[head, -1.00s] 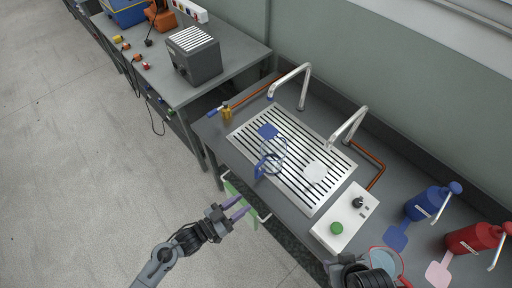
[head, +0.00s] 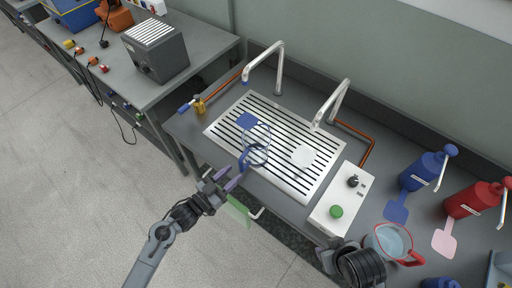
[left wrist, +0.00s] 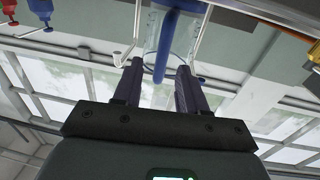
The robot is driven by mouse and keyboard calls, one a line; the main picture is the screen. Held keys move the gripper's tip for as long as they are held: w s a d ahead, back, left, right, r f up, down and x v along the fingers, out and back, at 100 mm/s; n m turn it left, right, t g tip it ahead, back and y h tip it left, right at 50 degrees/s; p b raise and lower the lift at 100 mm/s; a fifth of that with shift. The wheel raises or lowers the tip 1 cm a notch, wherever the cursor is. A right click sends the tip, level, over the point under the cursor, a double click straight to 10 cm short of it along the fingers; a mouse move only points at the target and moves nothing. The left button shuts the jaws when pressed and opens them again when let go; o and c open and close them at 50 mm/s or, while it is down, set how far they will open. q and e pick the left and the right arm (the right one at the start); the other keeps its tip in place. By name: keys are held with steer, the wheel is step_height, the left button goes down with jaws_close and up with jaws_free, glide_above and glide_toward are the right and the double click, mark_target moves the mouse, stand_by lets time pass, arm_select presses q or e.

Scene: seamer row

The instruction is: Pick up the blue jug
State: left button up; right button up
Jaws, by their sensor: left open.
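The blue jug (head: 258,138) is a clear jug with a blue handle, standing on the slatted steel drain grate (head: 297,188). Its handle points toward my left arm. My left gripper (head: 231,178) is open and empty, just short of the handle in the head view. In the left wrist view, the jug's clear body (left wrist: 183,38) is ahead and its blue handle (left wrist: 163,55) lines up between the open fingers (left wrist: 160,70). Contact is not visible. Part of my right arm shows at the bottom of the head view; its fingers cannot be made out.
Two steel taps (head: 280,65) arch over the grate. A white control box (head: 341,203) with a green button sits to the right. A red-handled jug (head: 388,240), a blue pump bottle (head: 424,172) and a red one (head: 474,198) stand farther right. A green towel (head: 237,212) hangs at the front.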

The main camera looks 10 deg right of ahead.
mark_target(241, 165)
arm_select(q)
steer(key=shift+b+x, duration=0.3)
steer(key=shift+x, duration=2.45)
steer(key=shift+w, duration=0.1)
steer(key=shift+a, duration=0.1)
jaws_close()
